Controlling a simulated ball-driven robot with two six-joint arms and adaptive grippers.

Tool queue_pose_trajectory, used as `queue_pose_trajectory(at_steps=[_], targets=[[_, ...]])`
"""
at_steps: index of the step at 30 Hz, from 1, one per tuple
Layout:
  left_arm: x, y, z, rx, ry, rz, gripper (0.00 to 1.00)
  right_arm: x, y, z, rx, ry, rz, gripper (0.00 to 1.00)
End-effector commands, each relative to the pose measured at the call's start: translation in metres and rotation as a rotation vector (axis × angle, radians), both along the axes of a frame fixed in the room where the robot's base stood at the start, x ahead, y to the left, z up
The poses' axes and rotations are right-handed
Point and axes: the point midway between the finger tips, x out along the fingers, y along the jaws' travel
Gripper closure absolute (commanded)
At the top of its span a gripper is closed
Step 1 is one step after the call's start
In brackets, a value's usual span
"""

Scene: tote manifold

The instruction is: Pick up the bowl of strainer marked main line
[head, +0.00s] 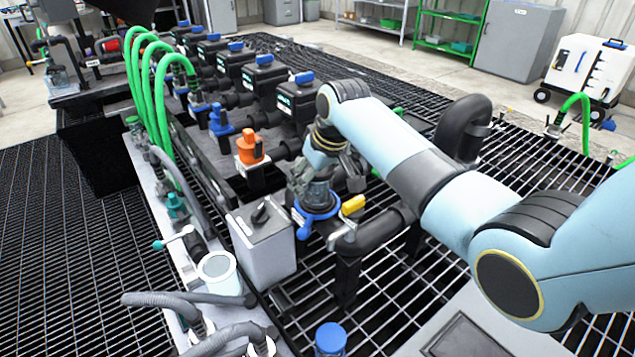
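My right gripper (320,185) points down over a strainer on the black pipework near the middle of the head view. Its fingers are at a clear, dark-tinted bowl (319,197), which stands upright above a blue ring (317,214). The fingers and wrist hide part of the bowl, and I cannot tell whether they press on it or stand just apart. A marking that says main line is not readable here. My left gripper is not in view.
A grey box (262,243) stands close left of the strainer. A yellow handle (353,205) sits at its right and a thick black pipe (385,230) runs beside it. Green hoses (150,75) arch at left.

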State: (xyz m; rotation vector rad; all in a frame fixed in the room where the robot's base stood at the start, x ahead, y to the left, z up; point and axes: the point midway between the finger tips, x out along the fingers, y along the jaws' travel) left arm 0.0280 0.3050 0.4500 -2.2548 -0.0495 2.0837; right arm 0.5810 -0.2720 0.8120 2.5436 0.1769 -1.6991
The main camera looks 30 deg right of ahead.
Motion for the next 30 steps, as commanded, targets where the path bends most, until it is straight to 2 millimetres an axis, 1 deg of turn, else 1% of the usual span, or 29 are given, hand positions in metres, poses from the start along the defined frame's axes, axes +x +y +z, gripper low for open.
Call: queue_pose_trajectory(at_steps=[1, 7, 17, 20, 22, 26, 30], targets=[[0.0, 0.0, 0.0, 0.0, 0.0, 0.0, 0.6, 0.0, 0.0, 0.0, 0.0, 0.001, 0.0, 0.5], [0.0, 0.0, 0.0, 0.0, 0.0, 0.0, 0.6, 0.0, 0.0, 0.0, 0.0, 0.001, 0.0, 0.76], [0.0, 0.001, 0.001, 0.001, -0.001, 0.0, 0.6, 0.0, 0.0, 0.002, 0.0, -0.001, 0.0, 0.76], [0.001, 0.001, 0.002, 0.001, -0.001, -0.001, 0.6, 0.001, 0.0, 0.009, 0.0, -0.002, 0.0, 0.76], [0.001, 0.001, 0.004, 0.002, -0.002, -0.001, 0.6, 0.001, 0.0, 0.018, 0.0, -0.003, 0.0, 0.76], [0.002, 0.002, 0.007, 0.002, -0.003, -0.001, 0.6, 0.001, 0.0, 0.042, 0.0, -0.005, 0.0, 0.76], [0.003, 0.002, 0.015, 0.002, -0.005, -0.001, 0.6, -0.026, -0.002, 0.058, -0.001, -0.001, 0.001, 0.76]])
